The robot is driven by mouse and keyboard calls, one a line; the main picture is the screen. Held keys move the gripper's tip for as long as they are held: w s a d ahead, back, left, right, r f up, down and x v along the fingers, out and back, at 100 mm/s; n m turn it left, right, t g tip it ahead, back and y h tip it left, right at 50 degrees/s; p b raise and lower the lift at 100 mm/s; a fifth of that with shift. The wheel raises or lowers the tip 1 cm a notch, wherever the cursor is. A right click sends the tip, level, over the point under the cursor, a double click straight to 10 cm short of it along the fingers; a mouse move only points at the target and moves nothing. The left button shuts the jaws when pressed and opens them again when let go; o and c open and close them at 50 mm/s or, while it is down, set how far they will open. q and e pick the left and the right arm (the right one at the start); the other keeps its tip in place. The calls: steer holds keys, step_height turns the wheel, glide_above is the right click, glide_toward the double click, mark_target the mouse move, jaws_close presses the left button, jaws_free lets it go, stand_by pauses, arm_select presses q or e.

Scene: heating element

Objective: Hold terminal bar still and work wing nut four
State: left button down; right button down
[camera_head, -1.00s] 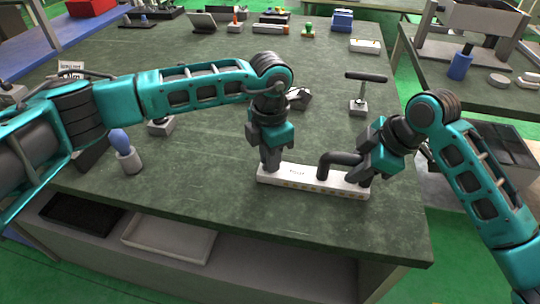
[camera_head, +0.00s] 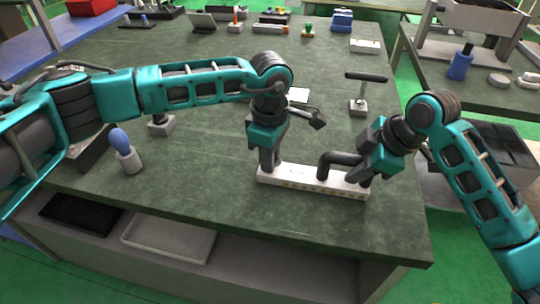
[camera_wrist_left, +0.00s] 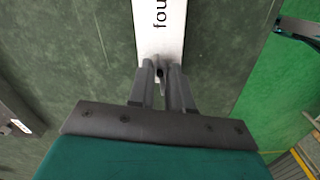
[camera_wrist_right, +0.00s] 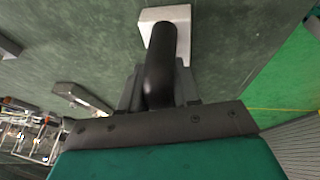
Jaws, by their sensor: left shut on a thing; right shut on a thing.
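The terminal bar (camera_head: 312,177) is a long white block lying near the front edge of the table. Its label is partly visible as "fou" in the left wrist view (camera_wrist_left: 160,38). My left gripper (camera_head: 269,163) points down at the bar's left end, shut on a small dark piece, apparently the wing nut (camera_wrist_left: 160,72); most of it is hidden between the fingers. A black bent handle (camera_head: 342,159) rises from the bar's right part. My right gripper (camera_head: 362,176) is shut on this handle (camera_wrist_right: 160,75) at the bar's right end.
A blue-topped piece in a grey holder (camera_head: 126,153) stands to the left. A T-handled tool on a grey base (camera_head: 359,98) stands behind the bar. The table's front edge is close.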

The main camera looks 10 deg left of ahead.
arm_select(q)
steer(key=shift+m, duration=1.1)
steer(key=c, duration=1)
jaws_free()
steer(key=shift+c, duration=0.2)
step_height(320, 180, up, 12)
arm_select(e)
steer(key=c, duration=0.7)
jaws_free()
steer(key=shift+c, duration=0.2)
